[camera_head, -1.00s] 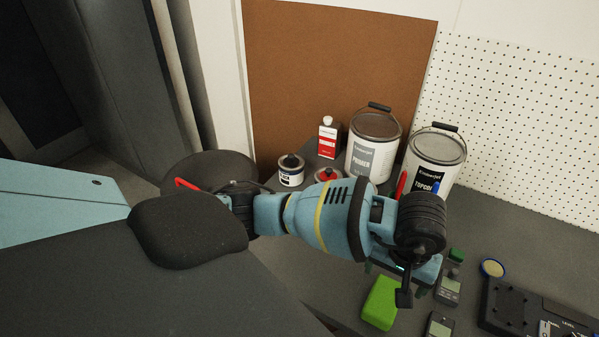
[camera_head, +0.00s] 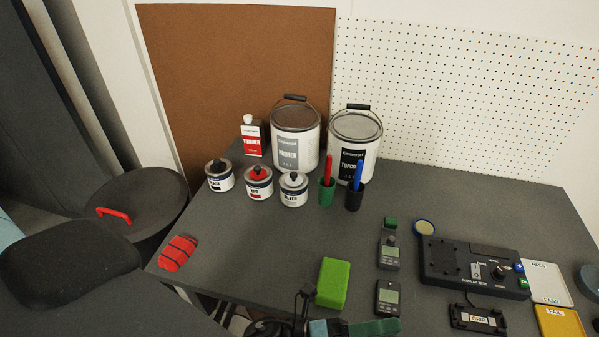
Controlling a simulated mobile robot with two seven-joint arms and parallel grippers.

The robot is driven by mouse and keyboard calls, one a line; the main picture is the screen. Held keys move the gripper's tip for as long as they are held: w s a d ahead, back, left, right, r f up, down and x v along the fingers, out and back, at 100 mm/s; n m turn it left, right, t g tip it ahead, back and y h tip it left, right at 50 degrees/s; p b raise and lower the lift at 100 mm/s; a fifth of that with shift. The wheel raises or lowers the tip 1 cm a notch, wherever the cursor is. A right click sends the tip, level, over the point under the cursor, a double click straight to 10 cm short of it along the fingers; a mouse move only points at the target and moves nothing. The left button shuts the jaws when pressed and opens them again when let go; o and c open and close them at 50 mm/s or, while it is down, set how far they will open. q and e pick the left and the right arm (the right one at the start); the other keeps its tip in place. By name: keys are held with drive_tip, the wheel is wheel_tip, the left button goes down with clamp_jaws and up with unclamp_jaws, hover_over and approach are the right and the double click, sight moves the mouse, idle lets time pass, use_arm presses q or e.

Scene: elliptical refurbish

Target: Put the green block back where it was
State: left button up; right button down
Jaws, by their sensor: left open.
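The bright green block (camera_head: 333,283) lies on the dark grey table near its front edge, left of two handheld meters. My left gripper (camera_head: 360,328) shows only in part at the bottom edge of the view, just in front of and below the block. It is open, and I see nothing between its fingers. The block looks clear of it. My right gripper is not in view.
Paint cans (camera_head: 297,139), small tins (camera_head: 258,183) and pen cups (camera_head: 327,190) stand at the back. Meters (camera_head: 387,298), a small dark green block (camera_head: 391,224) and a test box (camera_head: 474,270) are to the right. A red striped object (camera_head: 178,253) lies front left. The table's middle is clear.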

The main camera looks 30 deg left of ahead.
use_arm(q)
drive_tip(key=s+a+f+n+t+y, duration=0.3)
drive_tip(key=a+f+n+y, duration=1)
drive_tip(key=n, duration=0.6)
drive_tip(key=s+a+f+n+g+y, duration=0.1)
drive_tip(key=s+a+f+n+g, duration=0.2)
drive_tip(key=s+f+n, duration=0.3)
drive_tip(key=s+a+f+n+g+y, duration=0.2)
drive_tip(key=s+f+n, duration=0.3)
drive_tip(key=s, duration=0.6)
drive_tip(key=shift+a+f+n+g, duration=0.4)
drive_tip(key=shift+a+f+g, duration=0.1)
drive_tip(key=shift+f+g, duration=0.45)
